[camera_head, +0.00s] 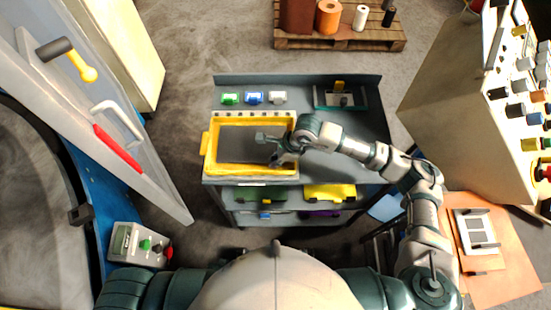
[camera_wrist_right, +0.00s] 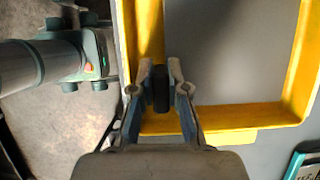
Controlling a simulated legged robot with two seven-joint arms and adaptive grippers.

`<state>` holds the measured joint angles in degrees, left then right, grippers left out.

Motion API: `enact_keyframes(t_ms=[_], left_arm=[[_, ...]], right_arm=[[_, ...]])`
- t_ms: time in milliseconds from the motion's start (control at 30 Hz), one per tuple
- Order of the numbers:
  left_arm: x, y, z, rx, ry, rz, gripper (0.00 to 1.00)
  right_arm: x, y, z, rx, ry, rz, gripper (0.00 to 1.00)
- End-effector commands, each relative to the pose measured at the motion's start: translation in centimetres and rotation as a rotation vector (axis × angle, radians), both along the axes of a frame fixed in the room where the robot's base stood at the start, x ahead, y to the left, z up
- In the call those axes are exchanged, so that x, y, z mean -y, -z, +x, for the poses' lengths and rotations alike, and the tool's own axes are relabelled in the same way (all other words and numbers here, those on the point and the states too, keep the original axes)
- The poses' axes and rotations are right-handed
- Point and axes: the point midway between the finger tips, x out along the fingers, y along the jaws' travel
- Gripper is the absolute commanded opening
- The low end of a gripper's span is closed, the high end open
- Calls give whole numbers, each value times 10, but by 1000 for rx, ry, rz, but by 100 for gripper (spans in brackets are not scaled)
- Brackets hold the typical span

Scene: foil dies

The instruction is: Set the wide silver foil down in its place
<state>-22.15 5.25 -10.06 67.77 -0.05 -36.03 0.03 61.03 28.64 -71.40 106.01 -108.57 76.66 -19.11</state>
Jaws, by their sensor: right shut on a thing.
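A yellow-rimmed tray (camera_head: 207,158) with a grey flat inside lies on the dark cart top, and its yellow rim (camera_wrist_right: 290,110) also shows in the right wrist view. My right gripper (camera_head: 274,158) is over the tray's near right part. In the wrist view the right gripper (camera_wrist_right: 161,75) is shut on a narrow dark piece (camera_wrist_right: 161,90) between its fingertips. I cannot tell from its look whether this piece is the wide silver foil. The fingers hide part of the tray's rim. My left gripper is not in view.
Green, blue and white small blocks (camera_head: 254,98) stand behind the tray. A green tray (camera_head: 358,101) is at the cart's back right. Lower shelves hold a yellow piece (camera_head: 330,192). A pallet (camera_head: 375,41) with rolls stands behind. A control panel machine (camera_head: 440,100) is at right.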

Motion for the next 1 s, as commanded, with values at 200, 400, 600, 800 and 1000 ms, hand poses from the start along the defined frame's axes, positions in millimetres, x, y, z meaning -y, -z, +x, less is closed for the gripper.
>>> enact_keyframes(t_ms=[200, 400, 600, 800, 1000], left_arm=[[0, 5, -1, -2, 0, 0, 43], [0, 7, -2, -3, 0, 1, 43], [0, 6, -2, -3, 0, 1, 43], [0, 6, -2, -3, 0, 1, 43], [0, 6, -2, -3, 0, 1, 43]], right_arm=[[0, 5, 0, 1, -1, 1, 0], [0, 6, 0, 1, -1, 1, 31], [0, 6, 0, 1, -1, 0, 43], [1, 4, 0, 1, 0, 0, 43], [14, -25, 1, 5, 0, 0, 43]])
